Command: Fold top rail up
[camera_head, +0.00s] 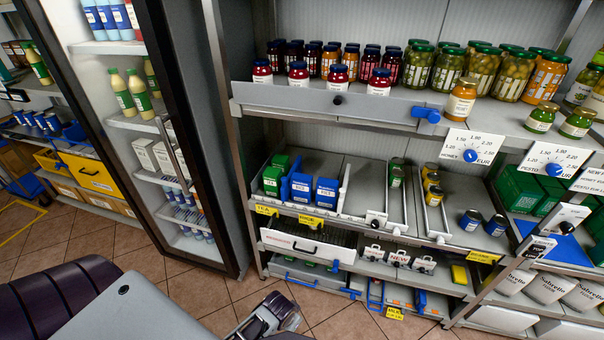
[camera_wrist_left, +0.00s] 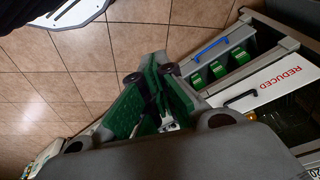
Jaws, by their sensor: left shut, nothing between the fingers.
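The top rail (camera_head: 300,98) is a grey front panel along the left part of the upper jar shelf. It slopes outward below the jars. It has a black knob (camera_head: 337,100) near its middle and a blue latch (camera_head: 427,114) at its right end. My left gripper (camera_head: 282,312) is low at the bottom of the head view, over the floor, well below the rail and apart from it. In the left wrist view its green-padded fingers (camera_wrist_left: 152,75) are shut and empty. The rail is not in the left wrist view. My right gripper is not in view.
Below are a shelf with blue and green boxes (camera_head: 327,193) and a white "REDUCED" drawer front (camera_head: 290,243), also in the left wrist view (camera_wrist_left: 275,88). A glass-door fridge (camera_head: 165,140) stands left. The tiled floor (camera_head: 195,295) is clear.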

